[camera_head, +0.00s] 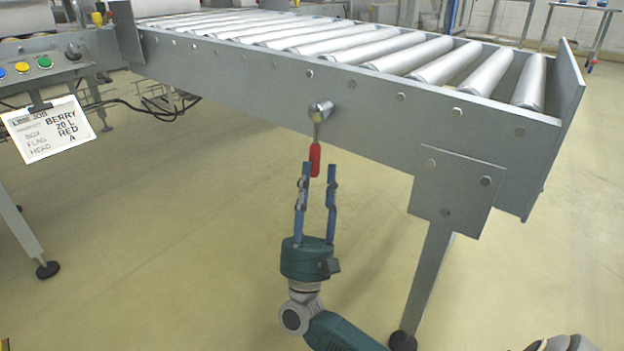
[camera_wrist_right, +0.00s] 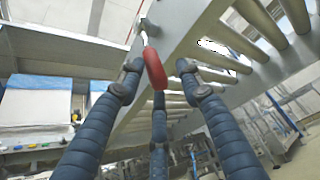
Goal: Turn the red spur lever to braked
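The red spur lever (camera_head: 315,160) hangs nearly straight down from a round metal pivot (camera_head: 319,109) on the side rail of the roller conveyor. Its metal shaft ends in a red grip. My right gripper (camera_head: 320,171) is just below it, fingers pointing up and spread apart. The lower end of the red grip appears between the fingertips in the head view. In the right wrist view, the red grip (camera_wrist_right: 154,69) shows between the spread blue fingers, with no clear contact. My left gripper is in neither view.
The conveyor side rail (camera_head: 380,110) runs across above my gripper. A support leg (camera_head: 430,280) with a bolted plate (camera_head: 455,195) stands to the right. A button panel (camera_head: 40,66) and a white job card (camera_head: 47,128) are at left. The floor below is open.

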